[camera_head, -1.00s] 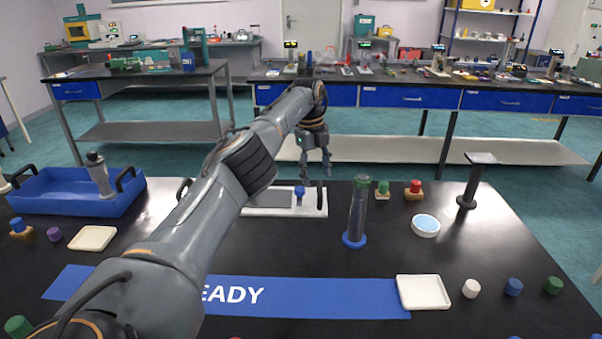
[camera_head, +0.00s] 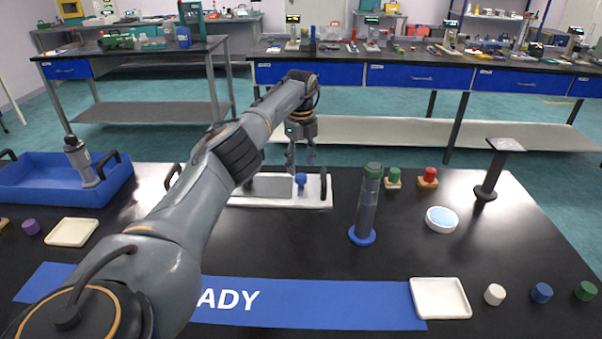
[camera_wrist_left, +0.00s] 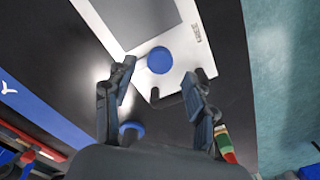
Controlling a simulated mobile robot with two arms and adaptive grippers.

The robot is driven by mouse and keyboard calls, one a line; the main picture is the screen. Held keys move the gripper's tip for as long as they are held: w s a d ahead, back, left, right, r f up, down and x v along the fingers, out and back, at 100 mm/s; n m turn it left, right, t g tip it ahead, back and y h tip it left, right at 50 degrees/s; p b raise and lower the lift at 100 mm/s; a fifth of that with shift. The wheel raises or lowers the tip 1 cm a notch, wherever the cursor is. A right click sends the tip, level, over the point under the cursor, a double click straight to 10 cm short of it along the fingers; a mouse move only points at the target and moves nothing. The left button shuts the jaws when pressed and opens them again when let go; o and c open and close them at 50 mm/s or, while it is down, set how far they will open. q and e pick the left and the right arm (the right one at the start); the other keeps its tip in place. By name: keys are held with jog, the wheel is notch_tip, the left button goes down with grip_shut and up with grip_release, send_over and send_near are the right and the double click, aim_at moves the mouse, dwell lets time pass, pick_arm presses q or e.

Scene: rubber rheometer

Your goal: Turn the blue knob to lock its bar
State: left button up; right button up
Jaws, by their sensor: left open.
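The blue knob (camera_head: 300,180) stands on a white tray-like plate (camera_head: 245,202) with a grey panel and dark handles at its ends. In the left wrist view the knob is a round blue disc (camera_wrist_left: 159,60) on the plate (camera_wrist_left: 200,38), beside the grey panel. I cannot make out a separate bar at the knob. My left gripper (camera_head: 301,160) points down at the knob, just above or behind it in the head view. In the wrist view its fingers (camera_wrist_left: 158,75) are apart, with the knob seen between and beyond their tips. Contact does not show. My right gripper is not in view.
Green (camera_head: 394,176) and red (camera_head: 428,176) knobs on small blocks are farther right. A blue crate (camera_head: 50,190) with a grey bottle is at left. The table between plate and blue banner (camera_head: 330,303) is clear.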

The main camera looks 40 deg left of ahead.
aim_at(301, 175)
pick_arm(q)
jog(key=shift+f, duration=1.75)
jog(key=c, duration=1.2)
